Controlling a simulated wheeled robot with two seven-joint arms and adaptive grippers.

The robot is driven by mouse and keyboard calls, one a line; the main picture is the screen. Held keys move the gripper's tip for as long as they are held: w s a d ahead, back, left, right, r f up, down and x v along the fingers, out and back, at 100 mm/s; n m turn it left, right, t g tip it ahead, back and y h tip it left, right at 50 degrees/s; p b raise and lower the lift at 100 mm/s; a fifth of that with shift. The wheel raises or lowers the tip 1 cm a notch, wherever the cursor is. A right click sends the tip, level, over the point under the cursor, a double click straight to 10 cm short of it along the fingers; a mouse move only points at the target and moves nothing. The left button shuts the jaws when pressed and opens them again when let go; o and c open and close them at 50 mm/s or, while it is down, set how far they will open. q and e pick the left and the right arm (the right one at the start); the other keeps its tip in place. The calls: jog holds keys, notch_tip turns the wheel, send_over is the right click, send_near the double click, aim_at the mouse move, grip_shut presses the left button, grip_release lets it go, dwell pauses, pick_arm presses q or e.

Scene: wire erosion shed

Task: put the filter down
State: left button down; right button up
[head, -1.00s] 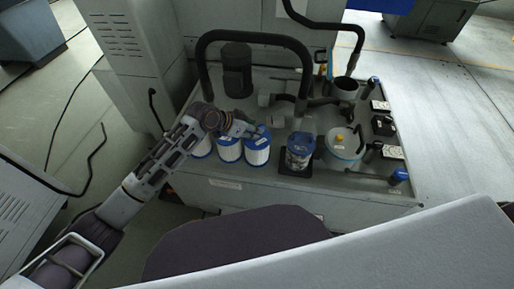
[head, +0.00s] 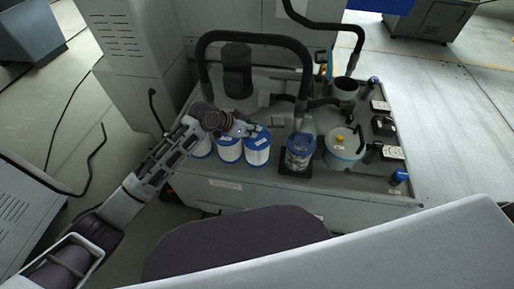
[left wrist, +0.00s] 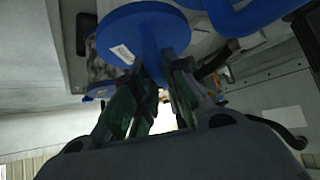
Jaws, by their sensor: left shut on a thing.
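My left gripper (head: 251,130) is at the top of the rightmost white filter with a blue cap (head: 257,154) and is shut on it. This filter looks upright, at the right end of a row on the grey bench; a gap under it cannot be made out. In the left wrist view, a blue disc with a white label (left wrist: 130,30) shows at the fingers (left wrist: 158,88). A second white filter (head: 229,152) stands close on its left, and another (head: 202,150) is partly behind my arm. My right gripper is not in view.
A mottled grey filter with a blue cap (head: 299,154) stands on a dark base to the right. Beyond it is a pale lidded bucket with a yellow knob (head: 343,150). A thick black hose (head: 255,38) arches over a dark cylinder (head: 236,72) behind.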

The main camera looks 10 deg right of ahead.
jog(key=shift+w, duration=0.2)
pick_arm(q)
jog(key=shift+r, duration=0.1)
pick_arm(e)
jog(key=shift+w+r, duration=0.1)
pick_arm(q)
jog(key=shift+r, duration=0.2)
notch_tip(320, 180, up, 18)
jog(key=p, duration=0.1)
jog(key=shift+f, duration=0.15)
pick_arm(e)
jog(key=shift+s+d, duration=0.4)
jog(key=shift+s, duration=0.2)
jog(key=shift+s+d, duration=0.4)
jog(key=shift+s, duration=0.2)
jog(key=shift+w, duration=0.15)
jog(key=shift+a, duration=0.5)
